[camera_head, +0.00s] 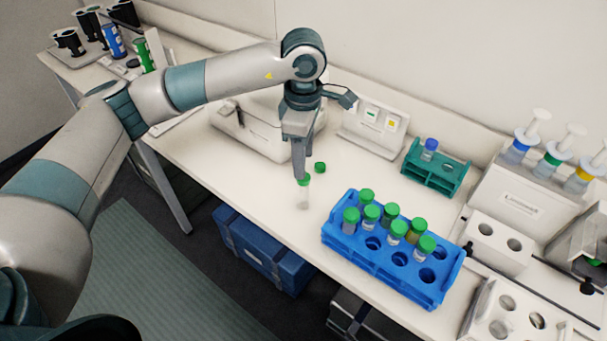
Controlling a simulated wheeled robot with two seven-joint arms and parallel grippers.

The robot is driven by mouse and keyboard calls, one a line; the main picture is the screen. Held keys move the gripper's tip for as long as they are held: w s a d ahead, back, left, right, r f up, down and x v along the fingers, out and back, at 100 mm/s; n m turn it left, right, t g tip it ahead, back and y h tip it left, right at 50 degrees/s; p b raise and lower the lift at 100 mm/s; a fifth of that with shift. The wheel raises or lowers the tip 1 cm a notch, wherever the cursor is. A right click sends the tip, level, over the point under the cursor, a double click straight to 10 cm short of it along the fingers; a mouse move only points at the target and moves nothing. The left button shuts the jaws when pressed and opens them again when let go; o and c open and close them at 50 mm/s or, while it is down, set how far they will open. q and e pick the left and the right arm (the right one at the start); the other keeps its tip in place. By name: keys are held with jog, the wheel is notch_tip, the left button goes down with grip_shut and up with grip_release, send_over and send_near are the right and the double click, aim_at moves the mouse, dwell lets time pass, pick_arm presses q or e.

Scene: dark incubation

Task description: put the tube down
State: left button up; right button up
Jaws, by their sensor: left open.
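My right gripper is not in view.
A teal rack (431,178) with a blue-capped tube stands at the back. White holders with syringes (520,148) are at the right. A white case (262,130) stands behind my left gripper. The table's front edge (240,199) is close to the tube.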

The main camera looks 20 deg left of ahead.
pick_arm(q)
notch_tip(320, 180, up, 6)
jog(key=shift+f+b, duration=0.15)
jog(key=shift+b, duration=0.85)
